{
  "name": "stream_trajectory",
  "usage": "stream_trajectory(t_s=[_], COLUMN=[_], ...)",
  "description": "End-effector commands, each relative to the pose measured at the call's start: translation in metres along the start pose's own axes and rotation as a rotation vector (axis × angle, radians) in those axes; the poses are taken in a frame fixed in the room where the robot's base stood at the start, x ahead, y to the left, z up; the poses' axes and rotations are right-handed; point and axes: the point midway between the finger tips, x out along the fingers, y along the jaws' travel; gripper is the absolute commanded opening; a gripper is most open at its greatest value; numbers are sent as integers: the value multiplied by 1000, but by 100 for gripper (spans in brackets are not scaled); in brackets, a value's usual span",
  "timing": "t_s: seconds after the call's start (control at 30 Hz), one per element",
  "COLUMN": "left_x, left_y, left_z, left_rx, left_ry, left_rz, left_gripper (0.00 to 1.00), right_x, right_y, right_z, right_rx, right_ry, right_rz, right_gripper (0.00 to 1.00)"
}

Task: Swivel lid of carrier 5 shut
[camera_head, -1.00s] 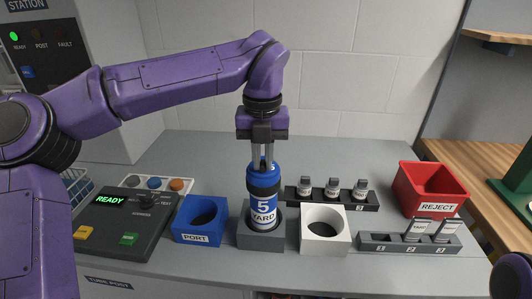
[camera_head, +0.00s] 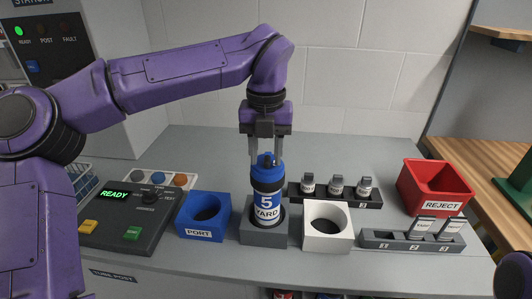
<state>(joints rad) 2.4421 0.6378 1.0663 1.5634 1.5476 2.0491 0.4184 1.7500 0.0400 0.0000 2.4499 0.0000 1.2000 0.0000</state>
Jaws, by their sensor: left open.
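Carrier 5 (camera_head: 267,205) is a blue cylinder with a white label reading "5 YARD" and dark bands. It stands upright in a grey square holder (camera_head: 262,238) at the middle of the bench. Its blue lid (camera_head: 267,170) is on top, with a small blue knob; I cannot tell from here whether it is fully shut. My left gripper (camera_head: 267,158) points down over the lid, its two fingers open and apart, one on each side of the knob. Whether they touch the lid is unclear. My right gripper is not in view; only a part of my right arm shows at the lower right edge.
A blue PORT holder (camera_head: 203,218) stands to the left and a white holder (camera_head: 327,230) to the right. Behind are small vials in a dark rack (camera_head: 335,195). A grey numbered rack (camera_head: 410,242) and a red REJECT bin (camera_head: 435,188) are at right, a control panel (camera_head: 130,222) at left.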

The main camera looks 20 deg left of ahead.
Motion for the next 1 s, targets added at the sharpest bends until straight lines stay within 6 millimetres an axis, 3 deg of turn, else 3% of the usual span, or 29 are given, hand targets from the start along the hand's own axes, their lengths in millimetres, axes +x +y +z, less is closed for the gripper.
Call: stream_trajectory(t_s=[0.3,0.43,1.0], left_x=[-72,-92,-100], left_y=[0,0,0], left_z=[1,1,1], left_rx=[-2,-2,0], left_ry=[-4,-1,1], left_rz=[-1,0,0], left_gripper=[40,40,40], right_x=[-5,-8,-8], right_y=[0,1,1], right_z=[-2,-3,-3], right_rx=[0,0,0], right_ry=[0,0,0], right_rz=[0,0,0], right_gripper=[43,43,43])
